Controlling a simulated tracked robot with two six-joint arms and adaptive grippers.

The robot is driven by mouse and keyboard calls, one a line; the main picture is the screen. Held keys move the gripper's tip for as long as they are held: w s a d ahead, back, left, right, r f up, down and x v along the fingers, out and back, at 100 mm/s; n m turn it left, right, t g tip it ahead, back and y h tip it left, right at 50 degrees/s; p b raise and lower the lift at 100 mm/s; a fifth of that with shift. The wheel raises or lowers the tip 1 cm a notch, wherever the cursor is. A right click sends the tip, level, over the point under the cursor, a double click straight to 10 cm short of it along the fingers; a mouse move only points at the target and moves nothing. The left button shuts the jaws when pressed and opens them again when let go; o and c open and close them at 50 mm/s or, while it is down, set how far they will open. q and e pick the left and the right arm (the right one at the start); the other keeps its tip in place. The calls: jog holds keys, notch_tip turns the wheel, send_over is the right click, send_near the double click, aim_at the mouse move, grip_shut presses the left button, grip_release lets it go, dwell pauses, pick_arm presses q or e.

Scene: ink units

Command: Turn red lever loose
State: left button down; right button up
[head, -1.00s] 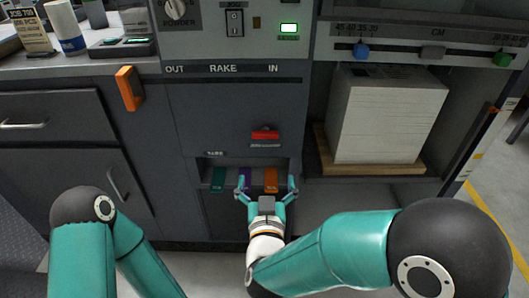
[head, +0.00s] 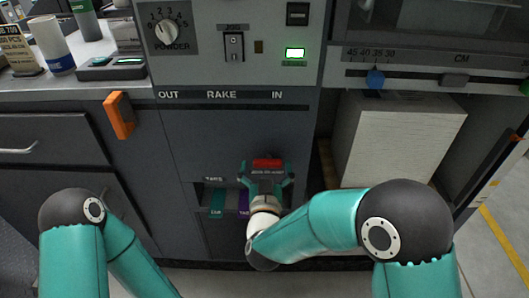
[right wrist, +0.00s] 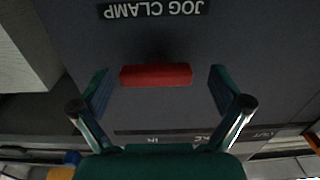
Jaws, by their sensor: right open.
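The red lever (head: 268,163) sits on the dark front panel of the machine, below the RAKE label. In the right wrist view the red lever (right wrist: 156,75) is a short bar lying across the gap between my fingers, by a JOG CLAMP label. My right gripper (head: 267,168) is open around the lever, with one finger on each side. In the right wrist view the fingers of my right gripper (right wrist: 158,85) stand apart from the lever's two ends. My left arm shows at the lower left, but its gripper is out of view.
An orange handle (head: 119,115) sticks out at the left of the panel. A recess below the lever holds a teal tab (head: 216,203) and a purple tab (head: 243,203). A tall paper stack (head: 400,140) stands in the bay to the right.

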pick_arm(q)
jog(key=shift+w+a+r, duration=0.1)
jog(key=shift+w+r, duration=0.05)
jog(key=shift+w, duration=0.2)
pick_arm(e)
jog(key=shift+w+d, duration=0.2)
jog(key=shift+w, duration=0.4)
